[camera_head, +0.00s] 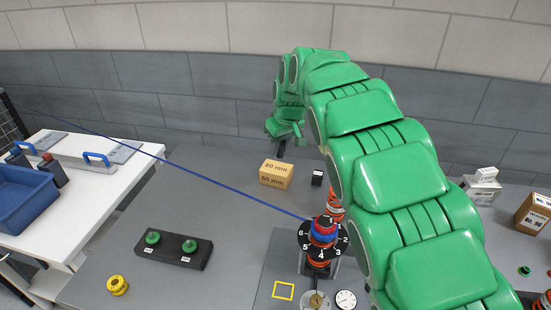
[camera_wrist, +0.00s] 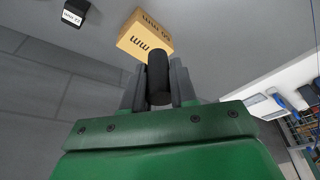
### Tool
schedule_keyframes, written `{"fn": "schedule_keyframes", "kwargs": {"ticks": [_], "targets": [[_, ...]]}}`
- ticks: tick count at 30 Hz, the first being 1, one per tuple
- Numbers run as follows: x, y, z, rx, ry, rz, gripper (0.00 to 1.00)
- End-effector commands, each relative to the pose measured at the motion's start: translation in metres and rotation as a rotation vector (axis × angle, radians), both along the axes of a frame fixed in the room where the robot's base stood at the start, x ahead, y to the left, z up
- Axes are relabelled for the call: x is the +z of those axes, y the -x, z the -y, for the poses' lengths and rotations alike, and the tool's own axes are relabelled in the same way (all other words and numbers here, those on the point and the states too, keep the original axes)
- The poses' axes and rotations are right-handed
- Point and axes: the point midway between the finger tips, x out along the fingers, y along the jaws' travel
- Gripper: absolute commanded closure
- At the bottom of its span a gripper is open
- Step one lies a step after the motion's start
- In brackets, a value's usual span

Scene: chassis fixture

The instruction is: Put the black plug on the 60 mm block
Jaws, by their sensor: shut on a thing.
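The tan block (camera_head: 276,174) stands on the grey table; its top reads 60 mm and its front seems to read 50 mm. It also shows at the top of the wrist view (camera_wrist: 145,36). My gripper (camera_head: 281,146) is above and behind the block in the head view. In the wrist view my gripper (camera_wrist: 158,88) is shut on the black plug (camera_wrist: 157,72), a dark rounded cylinder between the fingers. The plug's end overlaps the block's edge in that view; I cannot tell the gap between them. The plug is barely visible in the head view.
A small black block (camera_head: 317,178) with a white label stands right of the tan block. A numbered turret (camera_head: 322,240), a black holder (camera_head: 173,250) with green knobs and a yellow ring (camera_head: 117,285) are nearer. A blue bin (camera_head: 28,198) is left. Table left of the tan block is clear.

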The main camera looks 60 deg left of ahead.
Motion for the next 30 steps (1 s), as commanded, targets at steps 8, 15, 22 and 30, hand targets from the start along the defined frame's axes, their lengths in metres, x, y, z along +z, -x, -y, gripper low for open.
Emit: {"fn": "schedule_keyframes", "kwargs": {"ticks": [8, 15, 22, 30], "targets": [[-0.010, -0.009, -0.020, 0.000, -0.003, 0.000, 1.00], [-0.025, -0.016, -0.035, 0.001, -0.002, 0.000, 1.00], [-0.045, -0.022, -0.048, 0.000, 0.001, -0.001, 1.00], [-0.061, -0.029, -0.062, 0.000, -0.001, -0.001, 1.00]]}}
